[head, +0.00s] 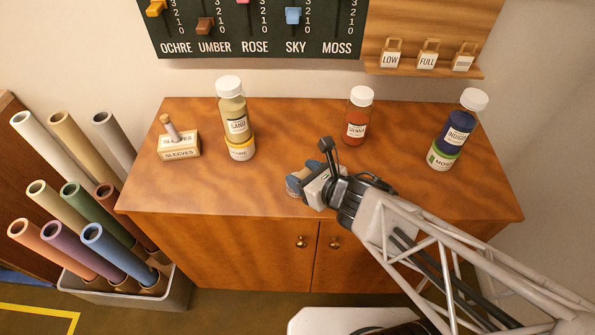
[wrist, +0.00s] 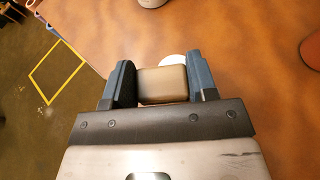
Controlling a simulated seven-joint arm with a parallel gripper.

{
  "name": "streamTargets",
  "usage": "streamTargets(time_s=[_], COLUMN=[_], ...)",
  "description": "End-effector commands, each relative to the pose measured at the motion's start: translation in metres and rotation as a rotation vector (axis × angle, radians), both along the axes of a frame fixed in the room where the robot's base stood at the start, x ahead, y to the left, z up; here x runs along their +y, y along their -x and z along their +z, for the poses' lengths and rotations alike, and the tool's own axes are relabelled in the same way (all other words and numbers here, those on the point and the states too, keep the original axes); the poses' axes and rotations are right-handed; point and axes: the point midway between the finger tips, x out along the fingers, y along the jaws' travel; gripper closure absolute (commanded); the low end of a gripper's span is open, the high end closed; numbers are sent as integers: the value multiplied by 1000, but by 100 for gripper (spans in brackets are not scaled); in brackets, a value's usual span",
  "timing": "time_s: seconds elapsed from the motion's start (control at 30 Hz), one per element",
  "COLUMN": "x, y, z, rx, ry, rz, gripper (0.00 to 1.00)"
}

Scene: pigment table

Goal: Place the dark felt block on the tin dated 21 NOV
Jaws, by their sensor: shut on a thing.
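My gripper (head: 297,183) reaches in from the right over the front middle of the wooden table (head: 270,200). In the wrist view, its two blue-grey fingers (wrist: 161,85) are shut on a tan-brown block (wrist: 162,86) with rounded edges. This block does not look dark, and I cannot tell whether it is felt. A white round thing (wrist: 172,59) shows partly behind the block; the rest of it is hidden. The head view does not show the held block clearly. I see no tin with a readable date 21 NOV in either view.
A sand jar (head: 233,108) stands on a yellow-banded jar (head: 240,149). A sienna jar (head: 357,115) stands alone at the back. A SLEEVES box (head: 180,148) is at left. A bin of tubes (head: 180,292) stands beside the table.

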Motion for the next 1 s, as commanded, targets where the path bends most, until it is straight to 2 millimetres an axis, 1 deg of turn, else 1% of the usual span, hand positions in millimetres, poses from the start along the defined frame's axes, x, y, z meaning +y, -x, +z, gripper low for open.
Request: streamTargets(time_s=[0.03,0.1,0.2,0.3,0.7,0.83,1.0], x=[4,8,13,15,15,15,15], y=[-8,-18,-28,-33,-35,-34,-34], z=[-2,-2,-3,-3,-5,-14,-32], rx=[2,-1,1,0,0,0,0], ry=[0,1,1,0,0,2,1], rz=[1,0,0,-1,-1,-1,-1], gripper=[70,70,70,70,70,70,70])
